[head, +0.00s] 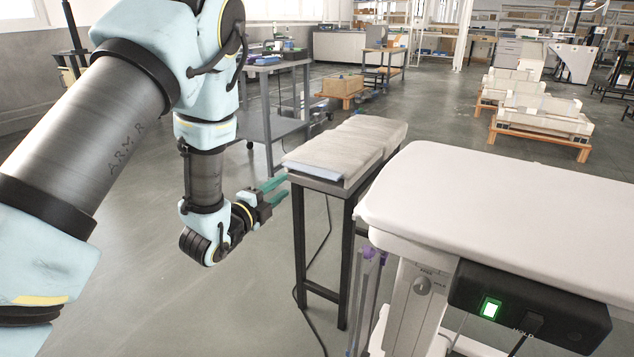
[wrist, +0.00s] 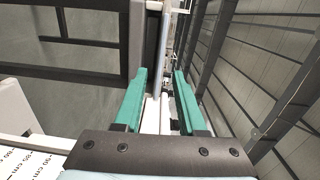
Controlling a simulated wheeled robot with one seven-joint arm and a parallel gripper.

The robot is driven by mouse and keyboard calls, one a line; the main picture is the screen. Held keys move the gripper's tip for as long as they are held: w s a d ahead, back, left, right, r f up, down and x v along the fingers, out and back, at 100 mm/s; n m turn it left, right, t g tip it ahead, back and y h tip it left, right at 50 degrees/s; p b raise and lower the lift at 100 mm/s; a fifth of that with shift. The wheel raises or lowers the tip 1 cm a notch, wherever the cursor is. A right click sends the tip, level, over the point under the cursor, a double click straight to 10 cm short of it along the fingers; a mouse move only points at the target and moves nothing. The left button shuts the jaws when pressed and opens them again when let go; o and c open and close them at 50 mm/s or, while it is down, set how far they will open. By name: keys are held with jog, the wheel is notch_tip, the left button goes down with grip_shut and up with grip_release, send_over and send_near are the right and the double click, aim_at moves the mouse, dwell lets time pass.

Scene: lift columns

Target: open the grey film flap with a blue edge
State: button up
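A grey soft cover (head: 345,143) lies closed and flat on top of a narrow dark-framed bench in the head view. A pale blue edge (head: 318,172) shows along its near side; I take this cover to be the film flap. My gripper (head: 284,189), with two green fingers, is beside the bench's near left end, a little below the blue edge. The fingers are apart with nothing visibly held. In the wrist view my gripper (wrist: 160,75) is also open. A thin pale bluish strip (wrist: 163,45) lies ahead between the fingers; I cannot tell if it is the blue edge.
The dark bench frame (head: 299,240) stands close to my gripper. A white padded table (head: 500,200) with a black control box (head: 530,305) and a green light fills the right front. A grey cart (head: 275,125) stands behind my arm. The floor at left is clear.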

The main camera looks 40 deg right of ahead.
aim_at(308, 172)
jog(key=shift+m+g+h, duration=0.3)
jog(key=x, duration=0.3)
jog(key=s+x, duration=0.1)
jog(key=x, duration=0.7)
jog(key=shift+s+d, duration=0.1)
jog(key=shift+d, duration=0.3)
grip_shut()
dwell(0.6)
